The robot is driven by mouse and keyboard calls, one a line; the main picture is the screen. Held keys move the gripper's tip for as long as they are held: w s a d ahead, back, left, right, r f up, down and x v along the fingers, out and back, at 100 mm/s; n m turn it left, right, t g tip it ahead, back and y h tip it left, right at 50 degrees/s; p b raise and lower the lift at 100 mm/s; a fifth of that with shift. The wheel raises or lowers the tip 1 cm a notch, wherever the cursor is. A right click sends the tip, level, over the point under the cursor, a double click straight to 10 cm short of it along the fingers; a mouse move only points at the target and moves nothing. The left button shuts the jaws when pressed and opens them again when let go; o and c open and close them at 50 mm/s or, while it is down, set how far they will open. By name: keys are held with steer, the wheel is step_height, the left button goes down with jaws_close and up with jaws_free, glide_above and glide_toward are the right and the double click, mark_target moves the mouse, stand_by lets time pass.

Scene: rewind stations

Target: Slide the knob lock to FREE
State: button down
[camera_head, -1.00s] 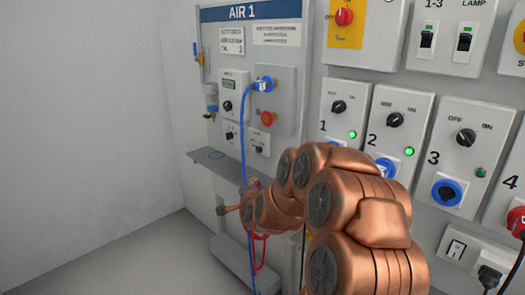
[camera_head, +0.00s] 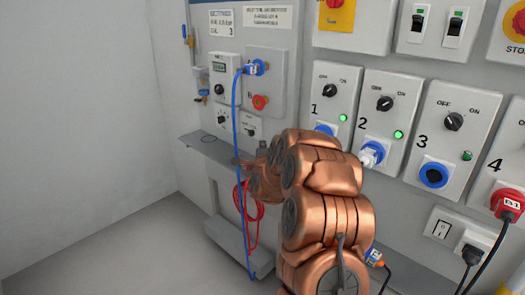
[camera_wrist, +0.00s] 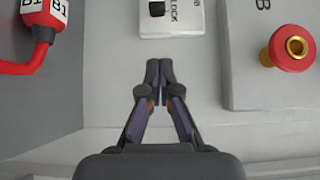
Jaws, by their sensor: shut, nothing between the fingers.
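The lock box (camera_wrist: 170,22) is a small white plate at the top of the wrist view, with part of the word LOCK showing. Its black slider (camera_wrist: 157,8) is cut by the top edge, so I cannot tell its position. In the head view a small white box with a dark knob (camera_head: 250,128), below the red port, appears to be this lock. My gripper (camera_wrist: 160,68) is shut and empty, its tips just below the box in the picture, apparently apart from it. In the head view my arm mostly hides the gripper.
The red port B (camera_wrist: 290,48) with a brass centre juts out at the right of the wrist view. A red plug (camera_wrist: 42,18) with its hose is at the left. In the head view a blue hose (camera_head: 237,150) hangs past the grey shelf (camera_head: 205,150).

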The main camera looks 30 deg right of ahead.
mark_target(255, 133)
steer(key=x, duration=0.5)
steer(key=shift+w+a, duration=0.2)
steer(key=shift+w, duration=0.3)
steer(key=shift+w+a, duration=0.2)
steer(key=shift+w, duration=0.35)
steer(key=shift+w+a, duration=0.15)
steer(key=shift+w, duration=0.65)
steer(key=shift+w+a+b, duration=0.15)
steer(key=shift+w+a, duration=0.05)
steer(key=shift+w, duration=0.65)
steer(key=shift+w+a+b, duration=0.15)
steer(key=shift+w+a, duration=0.05)
steer(key=shift+w, duration=0.65)
steer(key=shift+w+a+b, duration=0.15)
steer(key=shift+w+a, duration=0.05)
steer(key=shift+w, duration=0.7)
steer(key=shift+w+a+r, duration=0.1)
steer(key=shift+r, duration=0.05)
steer(key=shift+a, duration=0.1)
